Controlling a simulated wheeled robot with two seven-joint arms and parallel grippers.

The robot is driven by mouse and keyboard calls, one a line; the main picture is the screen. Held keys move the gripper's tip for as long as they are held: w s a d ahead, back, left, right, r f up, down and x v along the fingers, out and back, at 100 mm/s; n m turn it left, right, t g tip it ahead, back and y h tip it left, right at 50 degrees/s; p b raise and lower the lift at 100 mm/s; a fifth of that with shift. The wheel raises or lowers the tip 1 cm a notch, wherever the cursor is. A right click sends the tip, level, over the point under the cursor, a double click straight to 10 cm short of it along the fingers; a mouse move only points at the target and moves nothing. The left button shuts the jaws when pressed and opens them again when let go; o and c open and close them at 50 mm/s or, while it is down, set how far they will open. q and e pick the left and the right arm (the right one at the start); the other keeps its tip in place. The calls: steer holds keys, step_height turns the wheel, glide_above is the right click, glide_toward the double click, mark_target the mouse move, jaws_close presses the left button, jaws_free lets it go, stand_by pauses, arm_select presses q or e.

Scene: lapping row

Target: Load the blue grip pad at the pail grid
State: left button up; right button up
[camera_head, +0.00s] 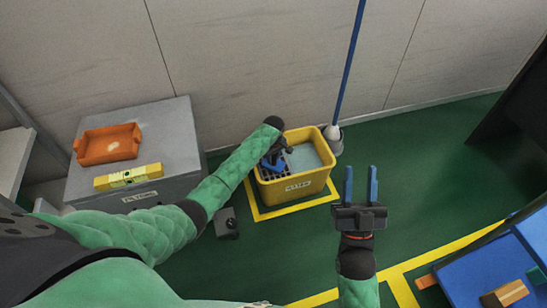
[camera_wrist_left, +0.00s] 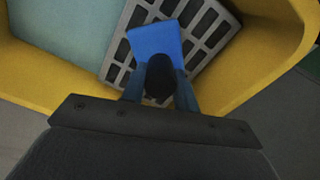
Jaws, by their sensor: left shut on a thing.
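The yellow pail (camera_head: 297,186) stands on the floor by the wall, with a grey grid (camera_head: 289,157) over its left part. In the left wrist view the grid (camera_wrist_left: 215,35) shows beside pale blue water (camera_wrist_left: 65,30). My left gripper (camera_head: 275,160) is over the grid side of the pail, shut on the blue grip pad (camera_wrist_left: 157,42). A dark rounded piece (camera_wrist_left: 160,78) sits between the fingers at the pad. I cannot tell whether the pad touches the grid. My right gripper (camera_head: 361,184) is open and empty, right of the pail.
A grey cabinet (camera_head: 182,125) at the left carries an orange tray (camera_head: 108,144) and a yellow level (camera_head: 128,177). A blue-handled mop (camera_head: 350,60) leans right of the pail. A small dark box (camera_head: 226,222) lies on the floor. A blue surface (camera_head: 490,270) is at lower right.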

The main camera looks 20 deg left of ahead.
arm_select(q)
steer(key=shift+r+p, duration=0.25)
steer(key=shift+p, duration=0.05)
steer(key=shift+r+p, duration=0.3)
steer(key=shift+p, duration=0.05)
steer(key=shift+r, duration=0.2)
steer(key=shift+r+p, duration=0.25)
steer(key=shift+p, duration=0.35)
arm_select(e)
steer(key=shift+w+a+f+g+h, duration=0.9)
steer(key=shift+f+g, duration=3.9)
steer(key=shift+f, duration=8.4)
arm_select(q)
steer(key=shift+r+p, duration=0.25)
steer(key=shift+p, duration=0.05)
steer(key=shift+r, duration=0.25)
steer(key=shift+r+p, duration=0.6)
steer(key=shift+p, duration=0.4)
steer(key=shift+r+p, duration=0.55)
steer(key=shift+p, duration=0.1)
arm_select(e)
steer(key=s+f+g+h, duration=0.1)
steer(key=s+f+g, duration=0.3)
steer(key=s+f, duration=0.3)
steer(key=s+d+f+g+h, duration=0.1)
steer(key=s+f+g, duration=0.3)
steer(key=f, duration=0.9)
steer(key=shift+s+d+f+m+g, duration=0.3)
steer(key=shift+s+g, duration=0.1)
steer(key=shift+s, duration=1.25)
